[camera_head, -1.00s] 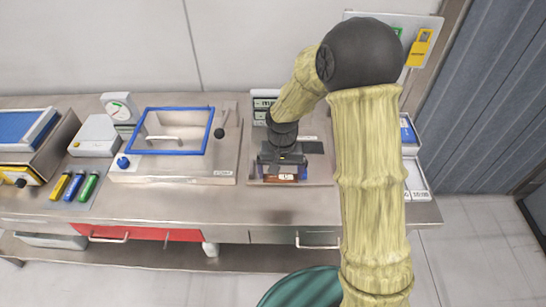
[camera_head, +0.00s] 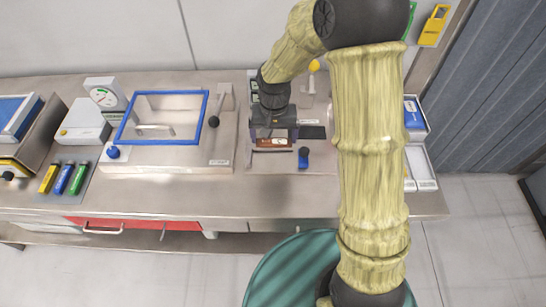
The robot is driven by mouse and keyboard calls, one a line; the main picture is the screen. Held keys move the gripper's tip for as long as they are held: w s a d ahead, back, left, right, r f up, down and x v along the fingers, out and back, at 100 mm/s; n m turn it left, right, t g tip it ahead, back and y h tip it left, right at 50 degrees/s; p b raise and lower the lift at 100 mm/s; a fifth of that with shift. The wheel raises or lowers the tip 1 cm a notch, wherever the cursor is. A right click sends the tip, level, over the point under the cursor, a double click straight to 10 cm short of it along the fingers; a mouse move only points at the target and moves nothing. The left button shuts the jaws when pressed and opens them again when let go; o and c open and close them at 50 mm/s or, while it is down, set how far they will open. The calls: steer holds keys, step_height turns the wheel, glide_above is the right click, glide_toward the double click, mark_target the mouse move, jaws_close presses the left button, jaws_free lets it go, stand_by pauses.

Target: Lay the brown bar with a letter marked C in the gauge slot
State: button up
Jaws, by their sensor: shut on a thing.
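My gripper (camera_head: 273,132) is pointed down over the grey plate at the middle of the bench and is shut on a brown bar (camera_head: 272,143). The bar lies crosswise under the jaws, with a small pale mark on it. The letter is too small to read. A dark flat pad (camera_head: 313,132) is just right of the gripper. I cannot tell which part here is the gauge slot, nor whether the bar touches the plate, as the gripper hides part of this area.
A blue-topped dark knob (camera_head: 303,157) stands close by to the right and front. A blue-framed box (camera_head: 207,107) with a lever is to the left. White trays (camera_head: 420,165) are to the right behind my arm. The bench front is clear.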

glide_above(274, 161)
step_height(274, 161, down, 5)
steer(key=shift+f+p, duration=0.15)
steer(key=shift+p, duration=0.2)
steer(key=shift+f+p, duration=0.35)
steer(key=shift+f, duration=1.75)
steer(key=shift+f, duration=0.2)
steer(key=o, duration=0.7)
steer(key=shift+o, duration=0.2)
steer(key=shift+r, duration=0.15)
